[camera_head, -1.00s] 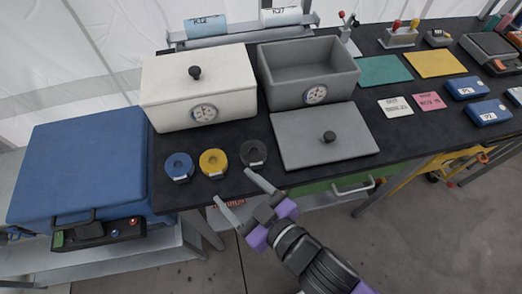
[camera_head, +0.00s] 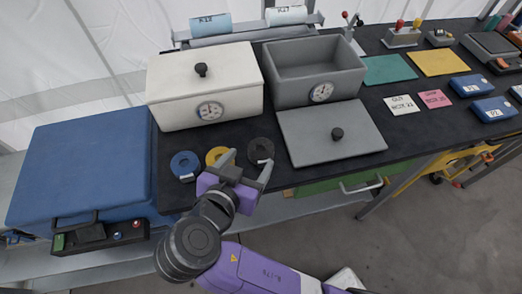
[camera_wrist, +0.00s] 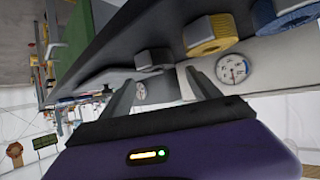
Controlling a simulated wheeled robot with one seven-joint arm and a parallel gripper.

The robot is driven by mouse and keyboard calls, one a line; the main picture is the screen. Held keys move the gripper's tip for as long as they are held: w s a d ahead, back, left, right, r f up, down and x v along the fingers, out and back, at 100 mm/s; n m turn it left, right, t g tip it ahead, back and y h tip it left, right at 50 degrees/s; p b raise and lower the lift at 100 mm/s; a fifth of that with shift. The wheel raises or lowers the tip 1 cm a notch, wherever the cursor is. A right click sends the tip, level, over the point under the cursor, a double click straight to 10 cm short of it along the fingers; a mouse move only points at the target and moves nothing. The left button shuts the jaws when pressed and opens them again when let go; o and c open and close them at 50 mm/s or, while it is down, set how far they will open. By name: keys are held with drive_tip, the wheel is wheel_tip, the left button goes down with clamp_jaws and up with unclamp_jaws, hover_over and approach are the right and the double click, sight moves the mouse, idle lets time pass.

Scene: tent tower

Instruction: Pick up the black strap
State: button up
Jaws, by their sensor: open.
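The black strap (camera_head: 260,151) is a dark roll with a small white label, lying near the front edge of the black table. It is the rightmost of three rolls. In the wrist view the strap (camera_wrist: 153,59) shows as a dark roll just beyond my fingers. My gripper (camera_head: 248,165) is open and empty at the table's front edge, its fingers pointing towards the black strap. In the wrist view my gripper (camera_wrist: 160,84) has its fingers spread on either side of the strap's line; I cannot tell whether they touch it.
A yellow roll (camera_head: 215,155) is left of the strap, partly behind my gripper, and a blue roll (camera_head: 184,165) is further left. A grey lid (camera_head: 325,132) lies close on the right. A white lidded box (camera_head: 205,90) and an open grey bin (camera_head: 317,88) stand behind.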

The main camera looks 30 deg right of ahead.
sight(261, 148)
drive_tip(key=x, duration=0.3)
drive_tip(key=p+x, duration=0.1)
drive_tip(key=x, duration=0.3)
drive_tip(key=shift+d+f, duration=0.15)
drive_tip(key=shift+d, duration=0.25)
drive_tip(key=c, duration=1.1)
drive_tip(key=shift+c, duration=0.3)
